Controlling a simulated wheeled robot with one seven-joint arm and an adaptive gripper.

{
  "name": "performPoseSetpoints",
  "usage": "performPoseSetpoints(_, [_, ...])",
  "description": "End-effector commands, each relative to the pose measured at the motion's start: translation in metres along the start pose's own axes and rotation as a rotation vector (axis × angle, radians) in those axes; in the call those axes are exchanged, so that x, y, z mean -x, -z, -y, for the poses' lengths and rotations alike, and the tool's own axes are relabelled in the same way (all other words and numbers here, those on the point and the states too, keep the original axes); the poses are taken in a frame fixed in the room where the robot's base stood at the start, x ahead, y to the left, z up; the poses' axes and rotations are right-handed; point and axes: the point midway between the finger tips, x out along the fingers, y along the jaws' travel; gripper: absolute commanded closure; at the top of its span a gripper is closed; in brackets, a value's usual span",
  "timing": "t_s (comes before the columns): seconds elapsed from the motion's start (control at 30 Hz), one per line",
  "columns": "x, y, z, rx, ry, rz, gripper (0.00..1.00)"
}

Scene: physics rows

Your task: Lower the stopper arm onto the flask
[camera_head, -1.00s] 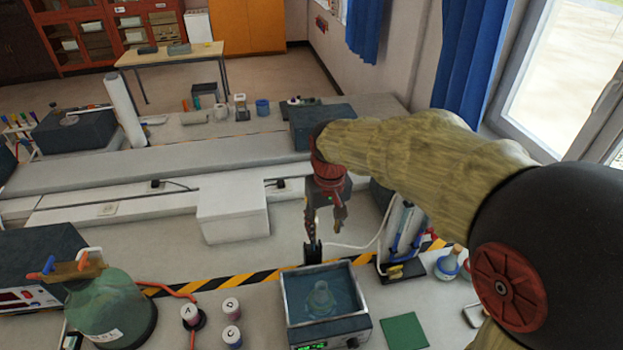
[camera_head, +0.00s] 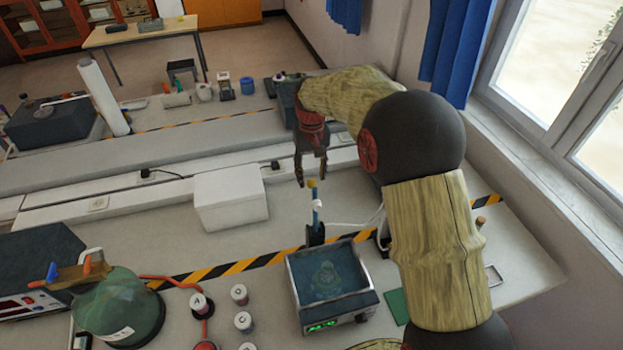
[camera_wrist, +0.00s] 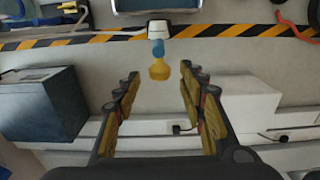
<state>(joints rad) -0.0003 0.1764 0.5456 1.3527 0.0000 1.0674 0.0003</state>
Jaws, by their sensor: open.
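The stopper arm (camera_head: 316,215) stands upright behind the water bath, a blue rod with a white piece and a yellow knob (camera_head: 311,183) at its top. The flask (camera_head: 327,277) sits in the water of the bath (camera_head: 365,298), its mouth uncovered. My gripper (camera_head: 311,176) is open just above and behind the rod. In the wrist view, the yellow knob (camera_wrist: 159,70) shows between the tips of my open gripper (camera_wrist: 159,74), with a gap on both sides. I cannot tell how far the knob is in depth. The rod's foot is partly hidden by the bath.
A white box (camera_head: 230,200) stands left of my gripper. Several small jars (camera_head: 243,321) and a large green bottle (camera_head: 118,310) stand at the front left. A green pad (camera_head: 398,305) lies right of the bath, partly behind my arm. A cable runs behind the bath.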

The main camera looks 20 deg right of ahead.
Motion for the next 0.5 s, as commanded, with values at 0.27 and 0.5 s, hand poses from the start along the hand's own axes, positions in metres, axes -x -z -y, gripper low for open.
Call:
performPoseSetpoints(0.27, [-0.023, 0.000, 0.000, 0.000, 0.000, 0.000, 0.59])
performPoseSetpoints(0.5, [-0.024, 0.000, 0.000, 0.000, 0.000, 0.000, 0.59])
